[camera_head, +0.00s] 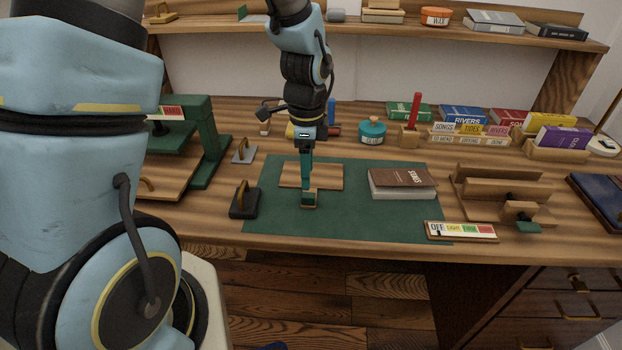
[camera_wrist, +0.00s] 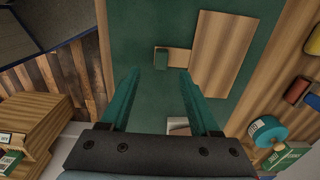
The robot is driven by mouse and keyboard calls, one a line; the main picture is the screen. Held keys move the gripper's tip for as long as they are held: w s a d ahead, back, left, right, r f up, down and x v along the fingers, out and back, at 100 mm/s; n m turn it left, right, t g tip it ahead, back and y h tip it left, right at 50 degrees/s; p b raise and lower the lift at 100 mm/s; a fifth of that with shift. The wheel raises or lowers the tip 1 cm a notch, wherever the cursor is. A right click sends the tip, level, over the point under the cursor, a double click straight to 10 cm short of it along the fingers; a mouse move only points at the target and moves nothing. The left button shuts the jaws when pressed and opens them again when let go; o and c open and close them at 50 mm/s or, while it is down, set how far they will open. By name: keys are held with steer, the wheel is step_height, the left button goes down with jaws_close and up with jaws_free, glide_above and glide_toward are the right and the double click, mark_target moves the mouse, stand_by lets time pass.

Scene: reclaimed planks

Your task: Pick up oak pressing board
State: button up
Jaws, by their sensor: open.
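The oak pressing board (camera_head: 326,176) lies flat on a green mat (camera_head: 270,220); it is a light brown wooden rectangle. A small wooden tab with a green end (camera_head: 310,202) sits at its near edge. In the wrist view the board (camera_wrist: 226,55) is at upper right, with the tab and green end (camera_wrist: 161,58) to its left. My gripper (camera_head: 307,183) is over the board and points down, hiding part of it in the head view. In the wrist view its two green fingers (camera_wrist: 159,74) are spread apart with nothing held between them.
A brown book (camera_head: 402,182) lies right of the board. A black block with a handle (camera_head: 244,200) stands left. A green press (camera_head: 200,140) is at far left. A label strip (camera_head: 460,231) lies near the front edge. A teal jar (camera_head: 372,131) stands behind.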

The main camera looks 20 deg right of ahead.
mark_target(309, 195)
steer(key=shift+d+f+p, duration=0.15)
steer(key=shift+f+p, duration=0.6)
steer(key=shift+f, duration=2.4)
jaws_close()
